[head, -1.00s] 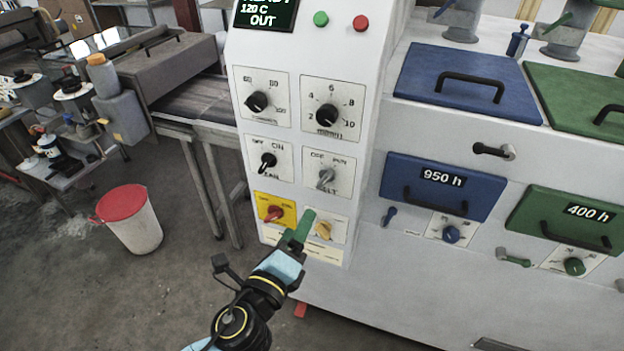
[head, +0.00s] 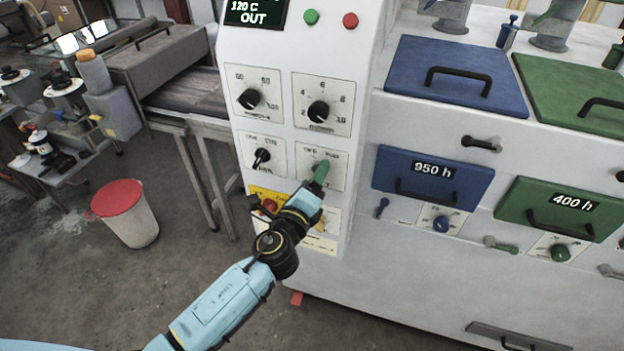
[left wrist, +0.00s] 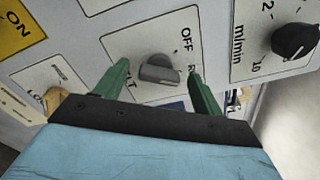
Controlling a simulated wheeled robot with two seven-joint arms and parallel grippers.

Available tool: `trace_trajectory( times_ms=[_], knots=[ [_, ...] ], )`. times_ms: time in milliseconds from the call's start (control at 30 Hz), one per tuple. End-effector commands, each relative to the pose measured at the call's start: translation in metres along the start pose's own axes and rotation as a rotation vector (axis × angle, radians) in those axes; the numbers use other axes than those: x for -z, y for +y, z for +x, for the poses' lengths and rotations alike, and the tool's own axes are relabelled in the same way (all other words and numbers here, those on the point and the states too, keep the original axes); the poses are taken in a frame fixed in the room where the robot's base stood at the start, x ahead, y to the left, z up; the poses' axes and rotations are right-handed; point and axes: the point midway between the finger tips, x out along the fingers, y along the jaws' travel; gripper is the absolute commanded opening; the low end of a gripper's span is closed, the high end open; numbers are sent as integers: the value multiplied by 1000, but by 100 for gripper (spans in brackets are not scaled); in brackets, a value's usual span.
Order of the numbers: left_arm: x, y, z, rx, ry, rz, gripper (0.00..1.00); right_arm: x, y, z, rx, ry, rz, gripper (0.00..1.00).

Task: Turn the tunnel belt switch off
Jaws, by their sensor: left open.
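The tunnel belt switch is a grey knob (left wrist: 160,71) on a white plate, marked OFF and with a partly hidden label starting with R. In the left wrist view its long side lies across the gap, towards the R label. My left gripper (left wrist: 159,69) is open, with one green finger on each side of the knob; I cannot tell whether they touch it. In the head view my left gripper (head: 320,172) reaches the belt plate (head: 336,182) from below and hides most of the knob. My right gripper is not in view.
A black switch (head: 262,156) sits left of the belt plate, with two black dials (head: 249,99) (head: 318,111) above. A red knob (head: 269,205) on a yellow plate is below left, close to my arm. Blue (head: 433,180) and green drawers (head: 556,212) are to the right.

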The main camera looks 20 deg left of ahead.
Motion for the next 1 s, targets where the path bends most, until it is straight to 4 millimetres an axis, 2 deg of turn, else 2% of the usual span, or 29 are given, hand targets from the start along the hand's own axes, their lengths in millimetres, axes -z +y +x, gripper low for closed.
trace_trajectory(
  times_ms=[167, 500, 767, 1000],
  knots=[
    [0, 0, 0, 0, 0, 0, 67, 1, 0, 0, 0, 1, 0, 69],
    [0, 0, 0, 0, 0, 0, 24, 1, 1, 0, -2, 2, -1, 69],
    [0, 0, 0, 1, 0, -27, 24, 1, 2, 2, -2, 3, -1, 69],
    [1, 2, -1, 1, 0, -148, 24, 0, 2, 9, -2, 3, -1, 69]
  ],
)
